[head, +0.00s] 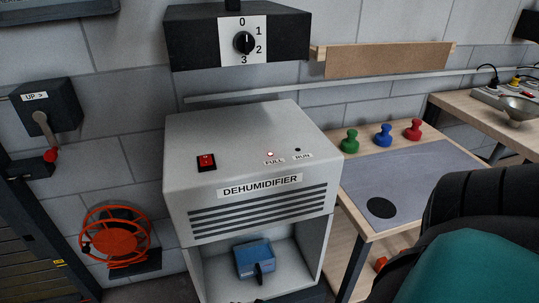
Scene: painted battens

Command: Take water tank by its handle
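The water tank (255,258) is a small blue box inside the open lower bay of the dehumidifier (250,150). A dark handle (259,273) sticks out from its front face. The dehumidifier is a light grey cabinet with a red switch, a vent grille and its name on a label. The light over FULL is lit reddish; the one over RUN is dark. Neither gripper is in the head view.
A table (410,180) with a grey mat and green, blue and red knobbed pieces stands to the right. A dark chair-like shape with teal (465,265) fills the lower right. An orange reel (115,240) hangs on the wall at left. A dial box (238,38) is above.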

